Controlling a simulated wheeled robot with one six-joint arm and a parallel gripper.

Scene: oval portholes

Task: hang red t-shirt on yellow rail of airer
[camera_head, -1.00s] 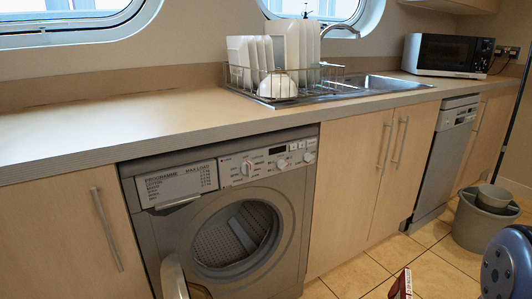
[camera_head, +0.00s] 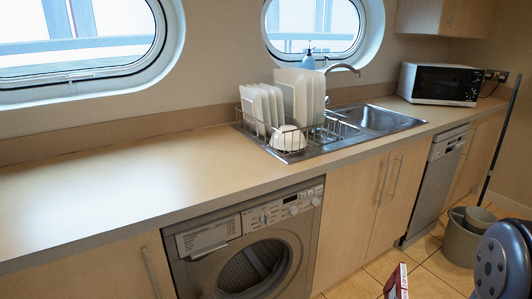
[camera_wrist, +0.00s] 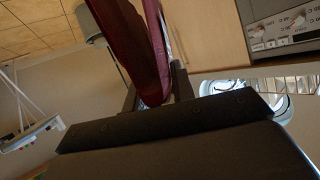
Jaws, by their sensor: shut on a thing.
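The red t-shirt shows as dark red cloth (camera_wrist: 122,35) in the wrist view, bunched and running up from between the fingers. My gripper (camera_wrist: 155,92) is shut on this cloth, and most of the shirt lies outside the picture. In the head view neither the shirt nor my gripper shows. A white thing with thin bars (camera_wrist: 32,135) is at the left of the wrist view; I cannot tell whether it is the airer. No yellow rail can be made out in either view.
A long counter (camera_head: 110,190) holds a dish rack (camera_head: 290,125), sink and microwave (camera_head: 440,84). The washing machine (camera_head: 250,250) stands below it. A bucket (camera_head: 462,238) and a red-and-white box (camera_head: 396,282) are on the tiled floor at right, where some floor is free.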

